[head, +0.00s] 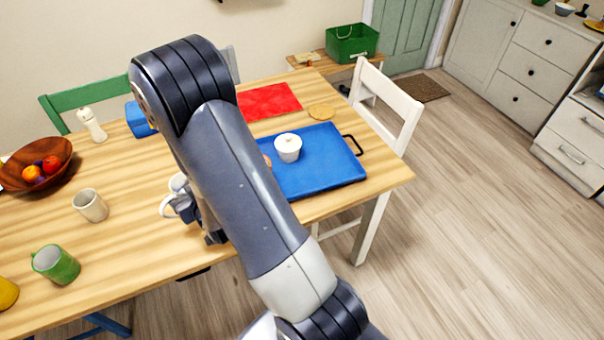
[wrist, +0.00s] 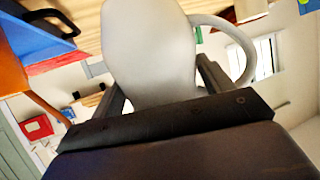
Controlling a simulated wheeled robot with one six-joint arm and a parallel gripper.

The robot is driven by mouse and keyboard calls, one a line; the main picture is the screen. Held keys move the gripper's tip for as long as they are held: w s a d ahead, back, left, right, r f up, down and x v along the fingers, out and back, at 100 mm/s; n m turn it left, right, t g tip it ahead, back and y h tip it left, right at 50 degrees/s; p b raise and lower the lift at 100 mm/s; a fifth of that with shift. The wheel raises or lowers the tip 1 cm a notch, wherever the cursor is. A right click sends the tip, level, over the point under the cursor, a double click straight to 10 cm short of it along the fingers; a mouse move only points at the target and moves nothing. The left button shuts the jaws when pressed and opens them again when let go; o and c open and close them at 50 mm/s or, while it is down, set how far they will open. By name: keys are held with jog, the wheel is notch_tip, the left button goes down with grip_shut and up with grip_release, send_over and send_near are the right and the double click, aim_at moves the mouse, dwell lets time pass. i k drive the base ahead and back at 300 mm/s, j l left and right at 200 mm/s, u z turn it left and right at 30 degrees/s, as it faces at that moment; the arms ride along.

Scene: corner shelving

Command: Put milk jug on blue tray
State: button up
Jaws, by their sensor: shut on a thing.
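My gripper (head: 190,210) is shut on the jug; I cannot tell whether the jug touches the table. The blue tray (head: 325,180) lies to the right of my gripper, its left part hidden by my arm. The tray also shows in the wrist view (wrist: 28,45), at the upper left.
A white cup (head: 288,150) stands on the tray's left part, with a partly hidden brownish item beside it. The tray's right part is bare. A red mat (head: 270,101) and a round wooden coaster (head: 321,112) lie behind. A beige cup (head: 91,206) and green mug (head: 56,264) stand left.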

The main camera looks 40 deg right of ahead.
aim_at(323, 165)
jog(key=k+z, duration=0.3)
jog(key=z, duration=0.35)
jog(key=i+j+z, duration=0.1)
jog(key=j+z, duration=0.5)
jog(key=i, duration=0.4)
